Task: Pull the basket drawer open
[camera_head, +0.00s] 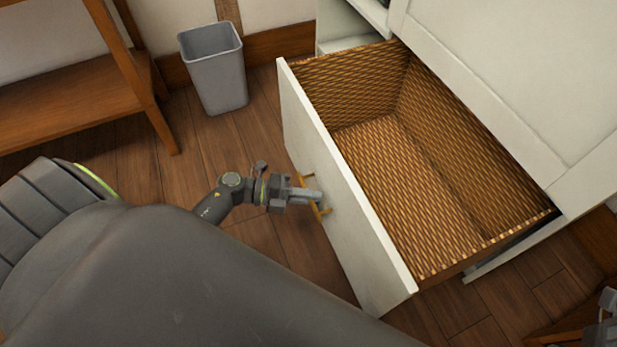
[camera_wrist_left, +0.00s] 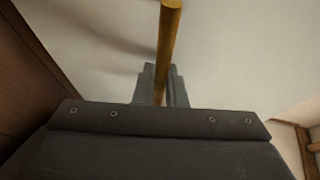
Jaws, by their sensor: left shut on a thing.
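The basket drawer (camera_head: 345,215) stands well out from the white cabinet, with its woven inside in view and empty. Its white front panel faces my left arm and carries a brass bar handle (camera_head: 325,212). My left gripper (camera_head: 314,195) is at the handle and shut on it. In the left wrist view the brass handle (camera_wrist_left: 170,50) runs between the fingers (camera_wrist_left: 160,85), in front of the white panel. Part of the handle is hidden by the fingers. A small part of my right arm shows at the lower right edge of the head view; its fingertips cannot be made out.
The white cabinet (camera_head: 500,70) rises behind the drawer. A grey waste bin (camera_head: 215,70) stands against the wall beyond the drawer's far end. A wooden shelf or table (camera_head: 70,100) is at the upper left. Bare wooden floor (camera_head: 215,150) lies between them.

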